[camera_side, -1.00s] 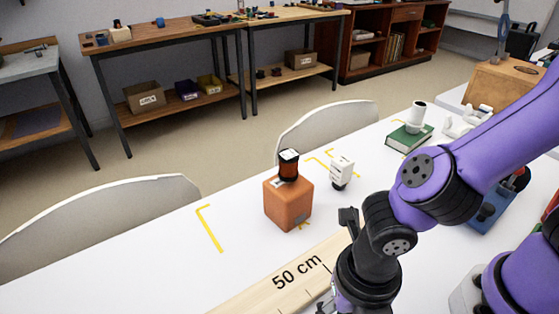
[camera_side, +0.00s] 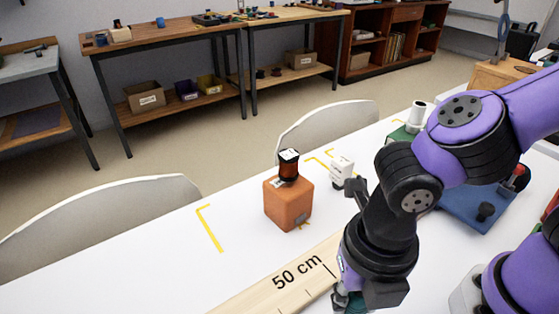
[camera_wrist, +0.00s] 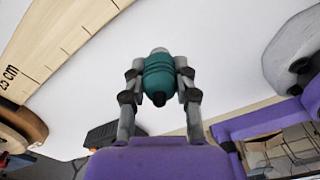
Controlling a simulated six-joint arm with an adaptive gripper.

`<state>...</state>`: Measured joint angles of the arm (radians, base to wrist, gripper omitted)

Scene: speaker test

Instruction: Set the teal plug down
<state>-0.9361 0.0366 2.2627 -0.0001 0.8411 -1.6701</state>
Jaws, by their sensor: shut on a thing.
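The teal plug (camera_wrist: 159,82) is rounded and ribbed, with a grey end and a dark tip. In the wrist view it sits between the two fingers of my gripper (camera_wrist: 159,70), which is shut on it. In the side view only a bit of teal (camera_side: 356,302) shows at the bottom edge, beside my gripper (camera_side: 345,298), mostly hidden by my wrist. White tabletop (camera_wrist: 225,50) shows around the plug. I cannot tell whether the plug touches it.
A wooden ruler plank (camera_side: 283,280) lies just left of my gripper. An orange block (camera_side: 288,205) with a dark spool (camera_side: 288,165) on top stands beyond it, near a white device (camera_side: 341,170). A blue tray (camera_side: 475,210) lies right. White table at left is clear.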

